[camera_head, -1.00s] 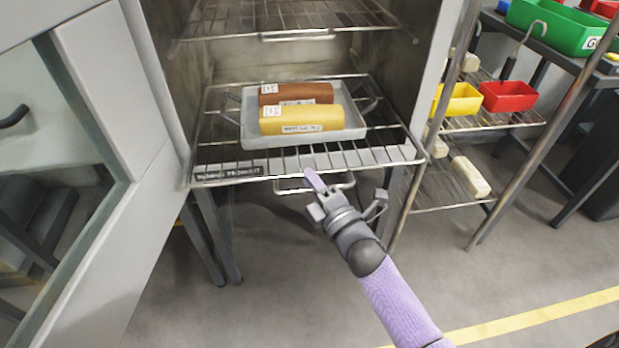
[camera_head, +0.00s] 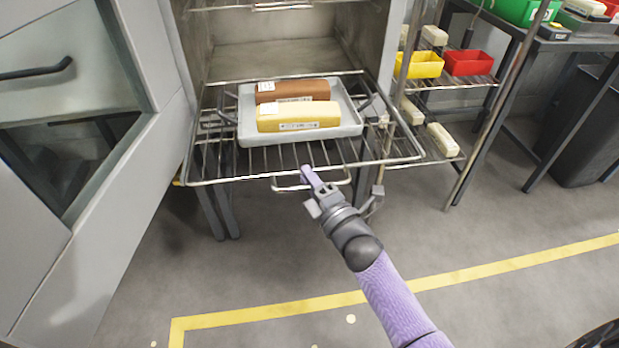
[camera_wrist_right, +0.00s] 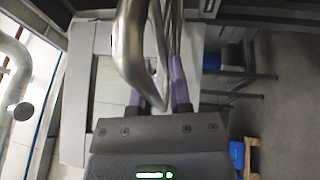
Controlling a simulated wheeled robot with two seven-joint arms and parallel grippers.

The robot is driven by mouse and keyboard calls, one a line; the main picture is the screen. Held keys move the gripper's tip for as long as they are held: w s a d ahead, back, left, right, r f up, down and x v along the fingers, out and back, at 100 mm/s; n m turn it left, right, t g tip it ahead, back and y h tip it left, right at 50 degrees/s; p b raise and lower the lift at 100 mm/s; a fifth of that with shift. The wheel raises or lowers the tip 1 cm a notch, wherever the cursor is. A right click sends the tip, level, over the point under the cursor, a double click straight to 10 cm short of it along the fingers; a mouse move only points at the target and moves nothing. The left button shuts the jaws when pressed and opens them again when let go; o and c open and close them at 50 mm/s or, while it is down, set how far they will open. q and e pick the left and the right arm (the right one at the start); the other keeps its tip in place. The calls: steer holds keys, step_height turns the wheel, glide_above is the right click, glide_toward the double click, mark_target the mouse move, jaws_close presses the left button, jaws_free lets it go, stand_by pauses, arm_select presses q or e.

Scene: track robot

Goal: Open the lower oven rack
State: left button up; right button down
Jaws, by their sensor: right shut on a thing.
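The lower oven rack (camera_head: 215,181) is a wire shelf that sticks out of the open oven (camera_head: 270,55). It carries a grey tray (camera_head: 352,127) holding a brown block (camera_head: 292,90) and a yellow block (camera_head: 298,115), both labelled. A wire handle (camera_head: 335,183) hangs below the rack's front edge. My right gripper (camera_head: 311,178), with purple fingers, is shut on this handle. In the right wrist view, the fingers (camera_wrist_right: 166,92) sit around shiny metal bars, whose near part hides some of the grip. My left gripper is not in view.
The oven door (camera_head: 150,130) stands open at the left. An upper rack (camera_head: 285,6) shows at the top. Shelves with yellow (camera_head: 420,66) and red bins (camera_head: 468,63) stand at the right. The floor in front is clear, with a yellow line (camera_head: 450,283).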

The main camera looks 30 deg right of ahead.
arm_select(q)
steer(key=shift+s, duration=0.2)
arm_select(e)
steer(key=shift+s+r, duration=0.1)
steer(key=shift+r, duration=0.3)
steer(key=c, duration=0.7)
jaws_free()
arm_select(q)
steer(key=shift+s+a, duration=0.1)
arm_select(e)
steer(key=shift+s+f, duration=0.1)
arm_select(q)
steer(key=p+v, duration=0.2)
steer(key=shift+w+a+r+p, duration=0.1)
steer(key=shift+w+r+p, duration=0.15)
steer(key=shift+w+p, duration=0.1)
arm_select(e)
steer(key=s, duration=0.3)
steer(key=s+f, duration=0.1)
steer(key=s, duration=0.2)
steer(key=s+d, duration=0.1)
steer(key=s, duration=0.2)
steer(key=shift+s+f, duration=0.35)
steer(key=shift+f, duration=0.05)
